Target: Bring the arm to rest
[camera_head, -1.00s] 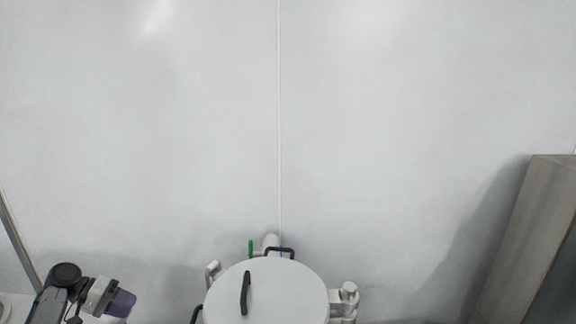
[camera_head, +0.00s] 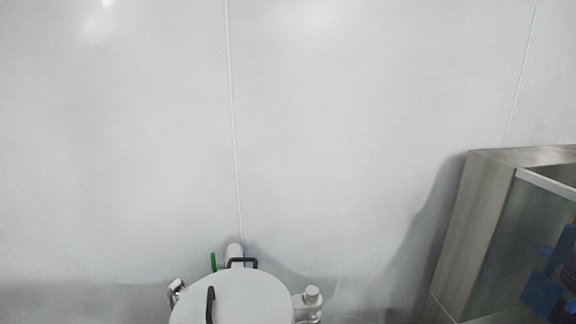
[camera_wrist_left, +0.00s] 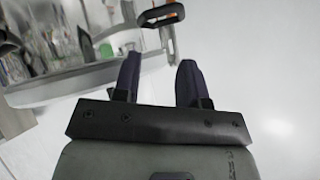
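My left gripper (camera_wrist_left: 160,70) shows in the left wrist view. Its two dark purple fingers stand apart with a gap between them, and I see nothing held there. It is not in the head view. My right gripper and arm are in neither view.
In the head view a round white lidded vessel (camera_head: 245,298) with black handles stands at the bottom, before a bare white wall (camera_head: 350,120). A steel-framed cabinet (camera_head: 460,225) with blue items stands at right. The left wrist view shows a black handle (camera_wrist_left: 160,17) and blurred glassware (camera_wrist_left: 60,40) beyond the fingers.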

